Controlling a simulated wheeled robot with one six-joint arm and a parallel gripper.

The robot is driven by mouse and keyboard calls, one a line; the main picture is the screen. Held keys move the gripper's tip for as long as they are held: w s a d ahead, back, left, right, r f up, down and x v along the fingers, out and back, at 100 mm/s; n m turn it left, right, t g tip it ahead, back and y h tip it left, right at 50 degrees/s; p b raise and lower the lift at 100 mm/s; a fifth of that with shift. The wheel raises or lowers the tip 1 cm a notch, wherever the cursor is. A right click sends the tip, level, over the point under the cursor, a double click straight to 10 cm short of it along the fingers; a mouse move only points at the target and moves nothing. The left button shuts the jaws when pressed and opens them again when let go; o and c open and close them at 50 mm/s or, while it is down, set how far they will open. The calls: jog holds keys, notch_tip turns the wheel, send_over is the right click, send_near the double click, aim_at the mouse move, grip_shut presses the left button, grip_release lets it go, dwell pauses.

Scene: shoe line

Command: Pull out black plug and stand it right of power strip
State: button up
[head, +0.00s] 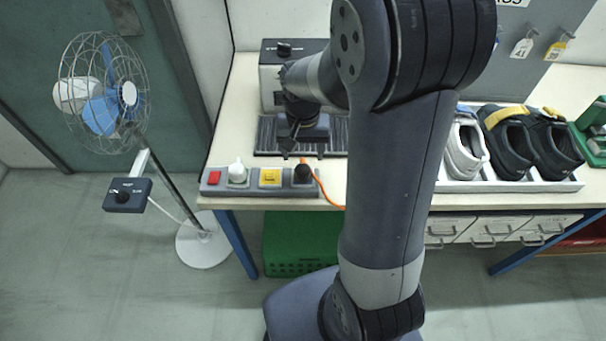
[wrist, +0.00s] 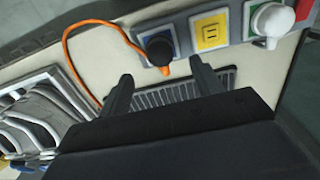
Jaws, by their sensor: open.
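The black plug (head: 303,173) sits in the right end of the power strip (head: 213,188), with an orange cord running from it to the right. In the wrist view the black plug (wrist: 158,50) is in a blue-faced socket. My gripper (wrist: 158,80) is open and empty, its two fingers pointing toward the plug but apart from it. In the head view my gripper (head: 287,145) hangs just behind the strip, partly hidden by my arm. The table area right of the strip is partly hidden by my arm in the head view.
The strip also holds a white plug (head: 237,172), a yellow socket (head: 270,178) and a red switch (head: 214,177). A dark ribbed mat (head: 265,140) lies behind the strip. A shoe tray (head: 520,185) stands at the right. A fan (head: 105,95) stands left of the table.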

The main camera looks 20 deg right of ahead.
aim_at(303, 167)
notch_tip(303, 167, down, 8)
jog(key=b, duration=0.5)
jog(key=shift+r, duration=0.25)
jog(key=shift+c, duration=0.4)
jog(key=c, duration=1.2)
jog(key=shift+r, duration=0.1)
jog(key=shift+c, duration=0.2)
jog(key=shift+r, duration=0.15)
jog(key=shift+r+p, duration=2.4)
jog(key=shift+r, duration=0.45)
